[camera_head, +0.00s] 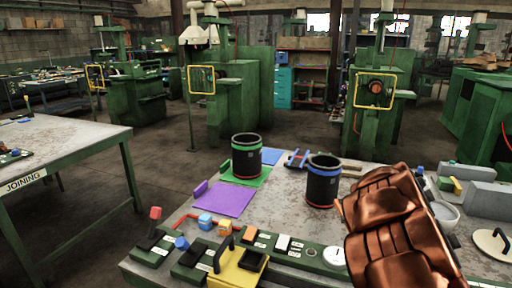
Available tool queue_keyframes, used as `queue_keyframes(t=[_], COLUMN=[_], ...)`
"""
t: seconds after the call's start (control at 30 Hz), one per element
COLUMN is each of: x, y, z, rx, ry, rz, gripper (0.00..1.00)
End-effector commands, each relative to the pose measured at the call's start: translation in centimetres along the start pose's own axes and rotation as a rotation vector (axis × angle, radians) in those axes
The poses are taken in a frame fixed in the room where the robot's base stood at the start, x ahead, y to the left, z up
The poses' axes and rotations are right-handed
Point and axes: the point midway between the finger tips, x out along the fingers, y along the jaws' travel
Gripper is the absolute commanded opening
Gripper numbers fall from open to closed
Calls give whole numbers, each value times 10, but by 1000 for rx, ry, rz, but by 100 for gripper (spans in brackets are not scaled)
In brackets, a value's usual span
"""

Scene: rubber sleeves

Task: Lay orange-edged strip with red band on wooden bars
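A copper-coloured, segmented part of my arm or gripper (397,235) fills the lower right, over the worktable. I see no separate fingertips, so its opening and any hold are unclear. I cannot pick out an orange-edged strip with a red band. A thin brown bar (351,168) behind the blue-rimmed sleeve may be one of the wooden bars; the rest there is hidden.
The worktable (285,210) holds a purple sheet (224,199), a green sheet (256,178) and a yellow box (237,272). Small labelled blocks line the front edge. Grey blocks (487,195) and a handled plate (493,244) are at right. A table marked JOINING (70,145) stands left.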

Motion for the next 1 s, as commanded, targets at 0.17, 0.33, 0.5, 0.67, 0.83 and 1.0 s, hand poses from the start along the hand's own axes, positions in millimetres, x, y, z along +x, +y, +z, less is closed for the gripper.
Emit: queue_keyframes(t=[0.17,0.33,0.5,0.67,0.83,1.0], x=[-5,-13,-26,-42,-59,-70], y=[42,87,128,160,186,200], z=[1,0,0,1,4,8], rx=[-17,-29,-37,-39,-40,-39], ry=[4,3,1,1,1,0], rz=[14,25,34,38,40,40], gripper=[30,30,30,30,30,30])
